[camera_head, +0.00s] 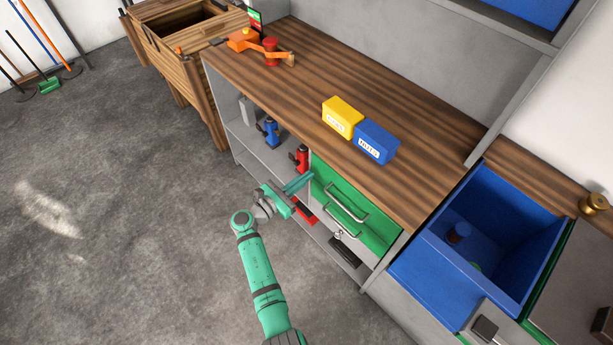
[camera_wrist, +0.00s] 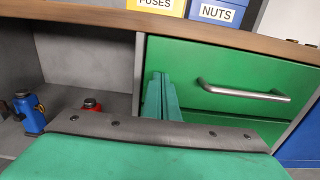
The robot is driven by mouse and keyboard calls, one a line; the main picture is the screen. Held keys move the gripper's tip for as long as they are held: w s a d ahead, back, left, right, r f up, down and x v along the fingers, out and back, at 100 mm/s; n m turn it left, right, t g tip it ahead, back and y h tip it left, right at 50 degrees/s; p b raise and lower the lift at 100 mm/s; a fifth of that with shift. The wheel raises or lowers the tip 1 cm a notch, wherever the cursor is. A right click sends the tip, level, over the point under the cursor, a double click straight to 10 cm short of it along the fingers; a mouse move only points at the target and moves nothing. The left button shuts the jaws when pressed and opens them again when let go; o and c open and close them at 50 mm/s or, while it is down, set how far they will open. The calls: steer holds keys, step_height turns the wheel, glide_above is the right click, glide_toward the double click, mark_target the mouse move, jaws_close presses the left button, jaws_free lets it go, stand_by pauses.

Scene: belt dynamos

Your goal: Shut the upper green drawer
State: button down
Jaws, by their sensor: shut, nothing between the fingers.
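The upper green drawer (camera_head: 328,178) is in the right part of the workbench, just under the wooden top, with a silver bar handle (camera_head: 347,205). In the wrist view its green front (camera_wrist: 225,62) and handle (camera_wrist: 245,90) show clearly. The front looks close to the cabinet frame; I cannot tell whether a small gap remains. A second green front with a handle lies below it. My gripper (camera_head: 307,178) is shut and empty. In the wrist view its teal fingers (camera_wrist: 160,90) overlap the left part of the upper front, left of the handle. Contact is unclear.
Yellow (camera_head: 342,117) and blue (camera_head: 375,142) labelled boxes sit on the worktop. Blue (camera_head: 269,132) and red (camera_head: 301,158) items stand on the open shelf left of the drawers. A blue bin (camera_head: 418,266) is at the right.

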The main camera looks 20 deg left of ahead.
steer(key=shift+v, duration=6.15)
steer(key=s+d+f+m+g+y, duration=0.3)
steer(key=s+d+f, duration=0.2)
steer(key=d+f, duration=0.55)
steer(key=s+d+f+m+g+y, duration=0.1)
steer(key=s+d+f+m+y, duration=0.1)
steer(key=s+f+m, duration=0.3)
steer(key=s+d+f+m+g+y, duration=0.2)
steer(key=s+d+m, duration=0.1)
steer(key=s, duration=0.4)
steer(key=s+d+r+m+t, duration=0.1)
steer(key=s+d+r+m, duration=0.2)
steer(key=r, duration=0.6)
steer(key=s+d+r+m+t, duration=0.2)
steer(key=s+d+r+m, duration=0.2)
steer(key=s+r+m, duration=0.3)
steer(key=s+d+r+m+t+y, duration=0.1)
steer(key=s+d+r+m, duration=0.3)
steer(key=r+m, duration=0.5)
step_height(320, 180, up, 4)
steer(key=shift+s+f+m+t, duration=0.1)
steer(key=shift+s+m+t, duration=0.3)
steer(key=shift+s+t, duration=0.35)
